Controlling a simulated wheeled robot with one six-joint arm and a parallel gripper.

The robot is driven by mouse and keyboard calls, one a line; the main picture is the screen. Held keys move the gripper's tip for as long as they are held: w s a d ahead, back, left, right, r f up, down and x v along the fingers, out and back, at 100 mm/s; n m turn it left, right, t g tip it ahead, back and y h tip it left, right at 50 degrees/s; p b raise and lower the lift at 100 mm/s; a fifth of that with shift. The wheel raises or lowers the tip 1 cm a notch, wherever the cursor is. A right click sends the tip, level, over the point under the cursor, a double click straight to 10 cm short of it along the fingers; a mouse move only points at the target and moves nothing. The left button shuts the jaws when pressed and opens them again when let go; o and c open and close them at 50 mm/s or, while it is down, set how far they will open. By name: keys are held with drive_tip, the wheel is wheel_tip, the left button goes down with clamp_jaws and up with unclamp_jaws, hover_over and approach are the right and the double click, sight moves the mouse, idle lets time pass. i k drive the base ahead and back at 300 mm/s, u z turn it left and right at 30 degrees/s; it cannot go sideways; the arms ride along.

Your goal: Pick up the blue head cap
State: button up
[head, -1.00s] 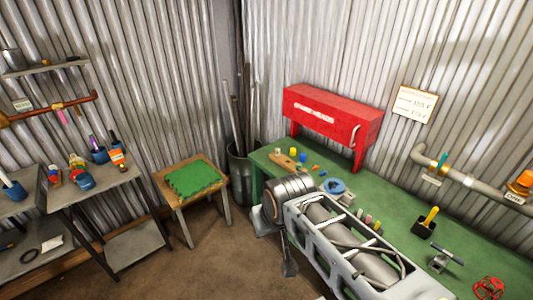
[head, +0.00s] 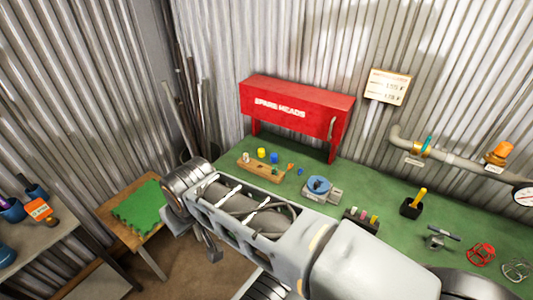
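A wider blue round piece (head: 318,185) sits on a grey fixture nearer my arm. I cannot tell for sure which blue piece is the head cap. My arm crosses the front of the bench. The end of my arm, with my gripper (head: 213,249), hangs low at its left, beside the bench and well away from the caps. Its fingers are too small and hidden to read.
A red cabinet marked SPARE HEADS (head: 296,112) stands at the back of the bench. Small orange and blue parts (head: 291,168) lie near the caps. A black holder with a yellow handle (head: 413,205) and a red wheel (head: 481,254) are right. A stool with a green mat (head: 145,207) stands left.

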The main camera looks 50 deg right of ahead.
sight(274, 157)
drive_tip(key=z, duration=0.45)
drive_tip(key=i, duration=0.8)
drive_tip(key=z, duration=1.1)
drive_tip(key=i, duration=0.3)
drive_tip(key=z, duration=0.2)
